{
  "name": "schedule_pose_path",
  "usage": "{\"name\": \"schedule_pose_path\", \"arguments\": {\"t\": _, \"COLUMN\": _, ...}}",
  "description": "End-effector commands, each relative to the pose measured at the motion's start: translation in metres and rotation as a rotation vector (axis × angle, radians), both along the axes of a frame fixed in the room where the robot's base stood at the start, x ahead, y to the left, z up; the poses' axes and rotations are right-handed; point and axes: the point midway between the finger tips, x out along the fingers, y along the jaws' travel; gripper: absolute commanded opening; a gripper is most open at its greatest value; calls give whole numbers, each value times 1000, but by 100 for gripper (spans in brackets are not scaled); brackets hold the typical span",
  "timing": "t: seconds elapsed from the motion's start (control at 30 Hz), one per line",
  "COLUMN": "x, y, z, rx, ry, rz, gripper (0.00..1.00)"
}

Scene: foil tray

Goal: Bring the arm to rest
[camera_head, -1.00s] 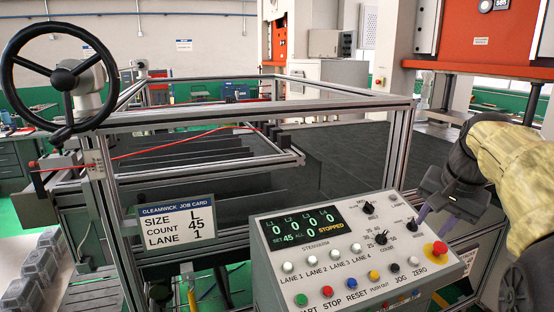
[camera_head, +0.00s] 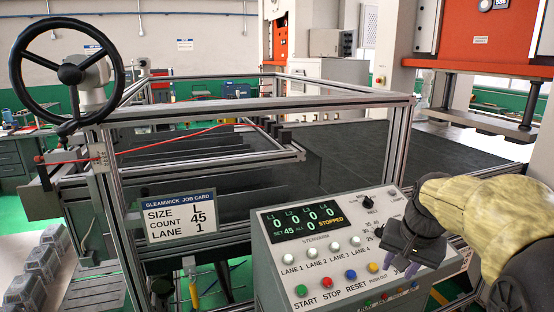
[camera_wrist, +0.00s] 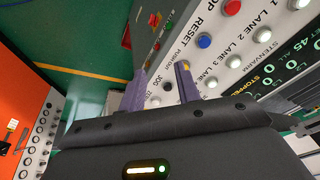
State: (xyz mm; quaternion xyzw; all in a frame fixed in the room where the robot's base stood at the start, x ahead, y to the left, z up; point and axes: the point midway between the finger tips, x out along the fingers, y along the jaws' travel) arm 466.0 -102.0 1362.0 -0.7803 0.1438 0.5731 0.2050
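My gripper (camera_head: 402,265) hangs over the right part of the sloped control panel (camera_head: 262,256). In the wrist view its two purple fingers (camera_wrist: 161,72) stand apart with nothing between them. The panel's lettering shows in that gap, and a yellow button (camera_wrist: 183,64) is at the right fingertip. Contact with the panel cannot be told. My wrist and forearm hide the panel's right-hand knobs and its red emergency button in the head view. The display (camera_head: 305,226) shows zeros for the lanes, SET 45 and STOPPED.
A metal frame (camera_head: 262,105) with a dark conveyor bed stands behind the panel. A black handwheel (camera_head: 72,75) and a job card (camera_head: 180,216) reading count 45, lane 1 are at left. Grey trays (camera_head: 38,262) lie lower left. An orange press (camera_head: 480,35) stands back right.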

Motion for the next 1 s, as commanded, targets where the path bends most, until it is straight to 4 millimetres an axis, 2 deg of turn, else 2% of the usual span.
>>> {"name": "schedule_pose_path", "arguments": {"t": 0.1, "x": -16, "y": 26, "z": -46, "rx": -29, "ry": 28, "rz": 91, "gripper": 33}}
{"name": "schedule_pose_path", "arguments": {"t": 0.3, "x": -57, "y": 68, "z": -120, "rx": -90, "ry": 56, "rz": 276, "gripper": 33}}
{"name": "schedule_pose_path", "arguments": {"t": 0.4, "x": -84, "y": 85, "z": -151, "rx": -117, "ry": 65, "rz": 372, "gripper": 33}}
{"name": "schedule_pose_path", "arguments": {"t": 0.5, "x": -105, "y": 97, "z": -171, "rx": -134, "ry": 70, "rz": 443, "gripper": 33}}
{"name": "schedule_pose_path", "arguments": {"t": 0.63, "x": -118, "y": 102, "z": -182, "rx": -145, "ry": 72, "rz": 486, "gripper": 33}}
{"name": "schedule_pose_path", "arguments": {"t": 1.0, "x": -118, "y": 102, "z": -182, "rx": -145, "ry": 71, "rz": 487, "gripper": 33}}
